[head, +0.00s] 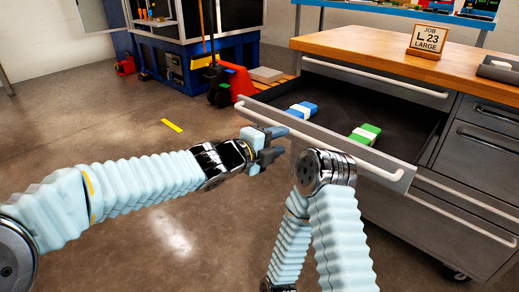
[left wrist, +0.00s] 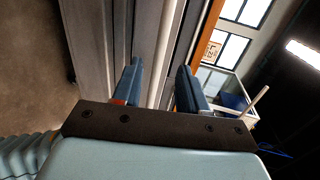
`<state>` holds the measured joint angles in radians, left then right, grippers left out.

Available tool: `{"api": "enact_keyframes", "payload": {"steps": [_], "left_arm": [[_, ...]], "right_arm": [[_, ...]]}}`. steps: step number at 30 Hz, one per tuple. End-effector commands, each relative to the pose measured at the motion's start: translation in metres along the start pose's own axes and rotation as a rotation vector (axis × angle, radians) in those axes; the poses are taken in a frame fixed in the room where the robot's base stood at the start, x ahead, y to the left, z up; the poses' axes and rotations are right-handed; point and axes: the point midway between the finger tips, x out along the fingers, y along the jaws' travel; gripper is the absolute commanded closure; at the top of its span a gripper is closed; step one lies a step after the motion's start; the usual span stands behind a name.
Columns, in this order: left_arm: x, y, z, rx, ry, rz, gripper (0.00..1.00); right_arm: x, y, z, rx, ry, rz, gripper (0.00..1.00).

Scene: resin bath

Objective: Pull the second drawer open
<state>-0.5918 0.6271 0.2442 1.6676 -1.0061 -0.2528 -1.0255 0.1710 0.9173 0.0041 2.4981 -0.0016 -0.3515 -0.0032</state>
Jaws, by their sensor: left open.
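The second drawer (head: 330,140) of the grey cabinet stands open, pulled well out below the closed top drawer (head: 400,88). Its long pale bar handle (head: 258,113) runs along its front. My left gripper (head: 274,145) is at the left part of that front, with its jaws open. In the left wrist view the two blue fingers (left wrist: 160,88) are apart, and a pale bar (left wrist: 168,50) shows between and beyond them. I cannot tell whether they touch it. My right arm covers part of the drawer front, and its gripper is not visible.
Inside the drawer lie a blue packet (head: 303,110) and a green packet (head: 365,133). A red pallet jack (head: 238,82) stands behind. The floor at left is clear.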

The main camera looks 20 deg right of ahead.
Motion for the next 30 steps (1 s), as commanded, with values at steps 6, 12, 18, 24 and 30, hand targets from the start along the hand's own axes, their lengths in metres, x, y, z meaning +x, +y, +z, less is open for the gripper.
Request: {"api": "enact_keyframes", "payload": {"steps": [6, 12, 18, 24, 30], "left_arm": [[-0.052, -0.001, 0.001, 0.000, -0.002, 0.000, 0.58], [-0.076, -0.001, 0.000, 0.000, -0.001, 0.000, 0.58], [-0.080, 0.001, -0.001, 0.000, 0.001, 0.001, 0.58], [-0.080, 0.001, 0.000, -0.001, 0.001, 0.001, 0.58], [-0.080, 0.008, 0.005, -0.037, -0.008, 0.014, 0.58]], "right_arm": [[-0.002, -0.001, 0.000, 0.000, 0.000, 0.000, 0.57], [-0.004, -0.001, 0.000, 0.000, 0.001, 0.001, 0.57], [-0.004, -0.001, 0.000, 0.000, 0.001, 0.001, 0.57], [-0.004, -0.001, 0.000, 0.000, 0.001, 0.001, 0.57], [-0.006, -0.002, 0.000, 0.000, 0.001, 0.001, 0.57]]}}
